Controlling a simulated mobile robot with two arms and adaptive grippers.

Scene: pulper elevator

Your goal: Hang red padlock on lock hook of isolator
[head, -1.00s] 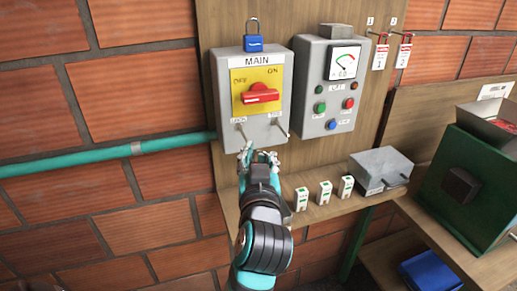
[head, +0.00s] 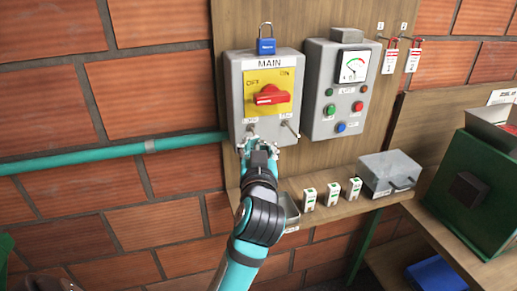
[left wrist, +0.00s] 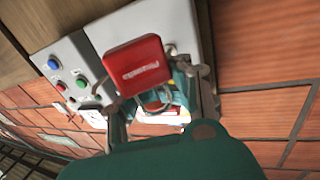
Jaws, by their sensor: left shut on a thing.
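The isolator (head: 237,100) is a grey box marked MAIN with a yellow plate and a red handle (head: 272,95) lying roughly level. Two small metal hooks stick out low on its front, a left one (head: 252,132) and a right one (head: 291,130). My left gripper (head: 258,146) is at the box's lower edge, just below the left hook. In the left wrist view, the red padlock (left wrist: 137,66) is at the fingers of my left gripper (left wrist: 150,108), close to the grey box. Whether its shackle is around a hook, I cannot tell. My right gripper is out of view.
A blue padlock (head: 266,46) is on top of the isolator. A meter box (head: 318,100) stands to its right. Small white blocks (head: 332,194) and a grey case (head: 388,172) are on the shelf below.

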